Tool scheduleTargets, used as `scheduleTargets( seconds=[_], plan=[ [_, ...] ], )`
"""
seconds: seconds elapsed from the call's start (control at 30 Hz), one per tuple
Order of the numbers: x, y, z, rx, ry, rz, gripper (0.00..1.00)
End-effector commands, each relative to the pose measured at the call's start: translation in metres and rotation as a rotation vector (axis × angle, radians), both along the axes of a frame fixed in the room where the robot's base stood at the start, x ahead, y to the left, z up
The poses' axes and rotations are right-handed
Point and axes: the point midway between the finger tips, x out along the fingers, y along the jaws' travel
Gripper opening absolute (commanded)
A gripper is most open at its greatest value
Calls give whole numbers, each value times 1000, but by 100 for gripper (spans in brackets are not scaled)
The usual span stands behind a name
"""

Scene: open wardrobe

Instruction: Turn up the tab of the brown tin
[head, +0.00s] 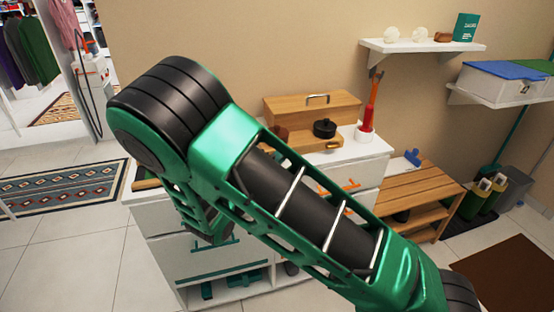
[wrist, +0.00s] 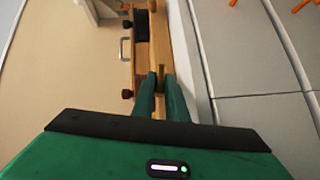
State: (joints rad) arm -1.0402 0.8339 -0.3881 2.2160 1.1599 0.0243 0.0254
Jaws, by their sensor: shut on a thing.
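The brown tin (head: 281,132) stands on a wooden stand (head: 306,141) on the white cabinet, partly hidden by my arm in the head view. In the wrist view, which is turned sideways, a dark brown knob-like part (wrist: 127,94) shows, probably the tin's top. My gripper (wrist: 160,76) is at the stand's front edge, its two green fingers close together on a small brass tab (wrist: 161,71). The tab is mostly hidden between the fingertips, so its exact tilt is unclear. My gripper is hidden behind my arm in the head view.
A black tin (head: 325,128) stands right of the brown one, with another brass tab (head: 333,145) below it. White drawers (head: 352,185) with orange handles lie below. A red-handled tool (head: 372,103) stands at right.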

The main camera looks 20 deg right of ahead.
Motion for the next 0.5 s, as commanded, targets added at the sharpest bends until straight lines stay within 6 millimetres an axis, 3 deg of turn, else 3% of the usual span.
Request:
scheduleTargets(
  seconds=[0.5],
  plan=[
    [-1,-7,6,491,3,-8,0]
  ],
)
